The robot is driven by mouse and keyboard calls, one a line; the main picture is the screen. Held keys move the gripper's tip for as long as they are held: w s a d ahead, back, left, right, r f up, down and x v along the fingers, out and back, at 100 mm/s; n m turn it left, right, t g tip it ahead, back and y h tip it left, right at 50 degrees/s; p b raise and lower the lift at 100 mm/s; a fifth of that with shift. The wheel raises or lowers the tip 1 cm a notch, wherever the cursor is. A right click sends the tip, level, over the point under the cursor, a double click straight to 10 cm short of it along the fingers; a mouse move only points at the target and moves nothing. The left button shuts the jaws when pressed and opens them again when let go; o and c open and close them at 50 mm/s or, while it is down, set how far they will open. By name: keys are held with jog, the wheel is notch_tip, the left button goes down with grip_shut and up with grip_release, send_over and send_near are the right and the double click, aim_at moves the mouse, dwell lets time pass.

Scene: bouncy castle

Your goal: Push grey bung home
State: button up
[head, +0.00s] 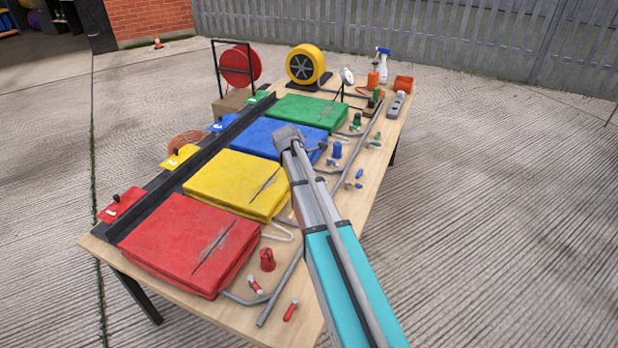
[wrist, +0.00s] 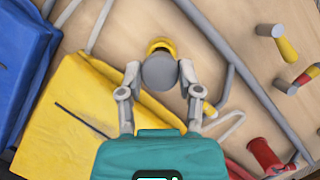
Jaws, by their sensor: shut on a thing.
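In the wrist view my gripper (wrist: 159,78) is shut on a grey round-topped bung (wrist: 158,71), one finger on each side. A yellow fitting (wrist: 160,45) shows just past the bung's far edge. The bung hides most of it, so I cannot tell how deep the bung sits or whether any gap is left. In the head view my own arm covers the gripper, the bung and the yellow fitting. The yellow pad (wrist: 85,100), with a dark slit in it, lies left of the gripper; it also shows in the head view (head: 225,180).
Grey pipes (wrist: 235,70) run beside the fitting. A red fitting (wrist: 262,153) and several small plugs (wrist: 283,85) lie to the right. On the wooden table (head: 290,310) are red (head: 180,240), blue (head: 265,135) and green pads (head: 305,110). Open paving lies right of the table.

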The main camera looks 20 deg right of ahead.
jog(key=shift+f+b, duration=0.75)
jog(key=shift+f, duration=0.25)
jog(key=shift+f+b, duration=1.55)
jog(key=shift+f, duration=0.05)
dwell(2.1)
jog(key=shift+f+b, duration=0.2)
jog(key=shift+b, duration=0.1)
grip_shut()
jog(key=shift+s+f, duration=0.1)
jog(key=shift+s+a+f+b, duration=0.1)
jog(key=shift+s+b, duration=0.1)
jog(key=shift+b, duration=0.15)
jog(key=o, duration=0.6)
grip_release()
jog(key=o, duration=0.4)
jog(key=shift+w+f, duration=0.2)
jog(key=shift+f, duration=0.05)
jog(key=shift+o, duration=0.3)
jog(key=shift+r, duration=0.1)
